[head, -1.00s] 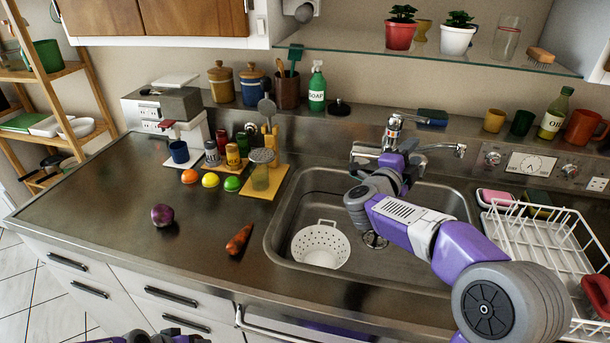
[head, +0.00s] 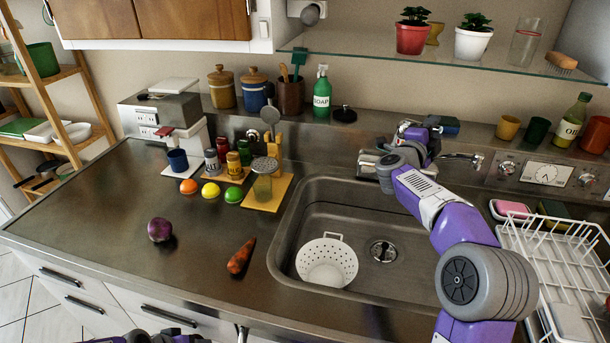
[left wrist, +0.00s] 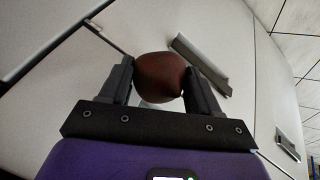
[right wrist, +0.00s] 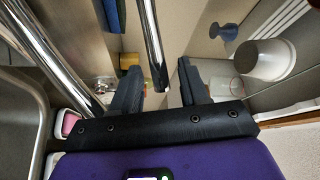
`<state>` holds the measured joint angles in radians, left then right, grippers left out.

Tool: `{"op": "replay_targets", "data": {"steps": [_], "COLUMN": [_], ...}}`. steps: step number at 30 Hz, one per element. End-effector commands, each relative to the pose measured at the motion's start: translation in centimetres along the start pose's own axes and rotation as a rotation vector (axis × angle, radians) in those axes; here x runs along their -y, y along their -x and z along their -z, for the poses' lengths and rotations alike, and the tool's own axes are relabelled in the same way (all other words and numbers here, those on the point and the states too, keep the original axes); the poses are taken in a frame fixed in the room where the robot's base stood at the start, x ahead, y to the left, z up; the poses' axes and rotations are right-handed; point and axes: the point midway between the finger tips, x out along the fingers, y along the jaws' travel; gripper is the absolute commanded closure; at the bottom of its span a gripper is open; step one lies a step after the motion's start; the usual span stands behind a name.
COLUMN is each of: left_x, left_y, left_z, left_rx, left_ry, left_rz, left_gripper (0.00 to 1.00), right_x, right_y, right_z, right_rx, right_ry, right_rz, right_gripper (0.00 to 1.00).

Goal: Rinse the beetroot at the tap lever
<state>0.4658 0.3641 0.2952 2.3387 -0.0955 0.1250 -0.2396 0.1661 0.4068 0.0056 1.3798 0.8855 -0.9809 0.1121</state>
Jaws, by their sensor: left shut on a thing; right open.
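My left gripper (left wrist: 160,85) is shut on a dark red-brown round thing, which looks like the beetroot (left wrist: 160,75). It is held in front of the white cabinet fronts. In the head view only part of my left gripper shows at the bottom edge, and the beetroot is hidden there. My right gripper (right wrist: 157,88) is open at the tap behind the sink. A chrome bar of the tap (right wrist: 151,40) reaches between its fingers; I cannot tell whether it is the lever.
The sink (head: 350,195) holds a white colander (head: 327,262) beside the drain. A purple round vegetable (head: 160,229) and a carrot (head: 240,256) lie on the counter to the left. A white dish rack (head: 560,250) stands right of the sink. A glass shelf (head: 430,60) hangs above the tap.

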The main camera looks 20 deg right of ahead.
Motion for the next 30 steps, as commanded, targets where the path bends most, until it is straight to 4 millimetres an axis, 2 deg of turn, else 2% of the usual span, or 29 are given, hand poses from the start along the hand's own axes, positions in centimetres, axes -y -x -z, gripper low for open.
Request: {"op": "replay_targets", "data": {"steps": [6, 15, 24, 30], "left_x": [-0.01, -0.01, -0.01, -0.01], "left_y": [0.03, 0.03, 0.03, 0.03], "left_z": [0.03, 0.03, 0.03, 0.03], "left_rx": [-0.001, -0.001, -0.001, -0.001], "left_ry": [0.0, 0.0, 0.0, 0.0], "left_rz": [0.0, 0.0, 0.0, 0.0], "left_gripper": [0.71, 0.71, 0.71, 0.71], "right_x": [-0.02, -0.03, -0.01, -0.01], "right_y": [-1.3, -1.41, -1.39, -1.38], "right_z": [0.01, 0.0, 0.0, 0.0], "right_rx": [0.0, 0.001, 0.001, 0.001], "right_ry": [-0.001, 0.0, 0.0, 0.0], "right_rz": [0.0, 0.0, 0.0, 0.0], "right_gripper": [0.56, 0.56, 1.0, 1.0]}}
